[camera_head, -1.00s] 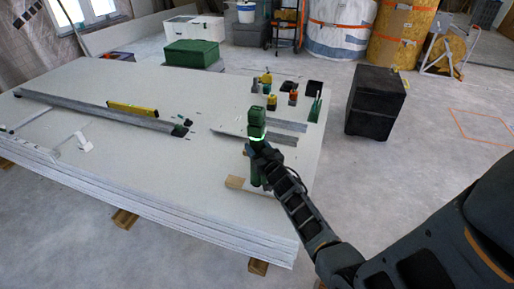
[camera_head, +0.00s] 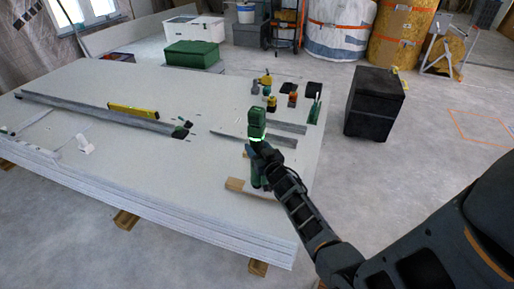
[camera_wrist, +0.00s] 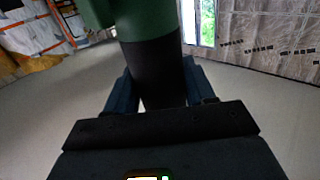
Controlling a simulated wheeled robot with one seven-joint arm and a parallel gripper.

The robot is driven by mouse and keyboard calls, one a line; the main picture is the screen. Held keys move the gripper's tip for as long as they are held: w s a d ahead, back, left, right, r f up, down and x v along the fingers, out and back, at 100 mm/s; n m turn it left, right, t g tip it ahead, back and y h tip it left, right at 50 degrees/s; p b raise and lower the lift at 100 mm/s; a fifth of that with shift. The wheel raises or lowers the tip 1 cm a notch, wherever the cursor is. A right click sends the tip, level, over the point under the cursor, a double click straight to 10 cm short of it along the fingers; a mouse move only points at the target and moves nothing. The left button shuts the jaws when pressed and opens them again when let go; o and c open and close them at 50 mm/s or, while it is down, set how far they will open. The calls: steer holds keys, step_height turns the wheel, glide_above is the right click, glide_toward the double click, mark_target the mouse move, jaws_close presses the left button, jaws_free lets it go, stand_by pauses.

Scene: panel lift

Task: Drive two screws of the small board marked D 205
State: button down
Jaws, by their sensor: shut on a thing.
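My gripper (camera_head: 262,160) is shut on a green and black power driver (camera_head: 257,123), which it holds upright near the right end of the panel stack. The driver's dark grip shows between the two fingers (camera_wrist: 160,95) in the wrist view, with its green body above. Light wooden battens (camera_head: 240,187) lie beside and partly behind the driver's lower end. The small board marked D 205 cannot be told from the pale panel around it, and no marking is readable. The driver's tip and any screws under it are hidden or too small to make out.
The large pale panel stack (camera_head: 100,150) rests on wooden blocks. A yellow level (camera_head: 133,109) and metal profiles (camera_head: 100,112) lie on it at left, with more profiles and several small tools (camera_head: 270,103) behind my gripper. A black box (camera_head: 375,103) stands on the floor at right.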

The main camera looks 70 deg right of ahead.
mark_target(260, 144)
steer(key=shift+w+r+p, duration=0.15)
steer(key=shift+r+p, duration=1.15)
steer(key=shift+r, duration=0.45)
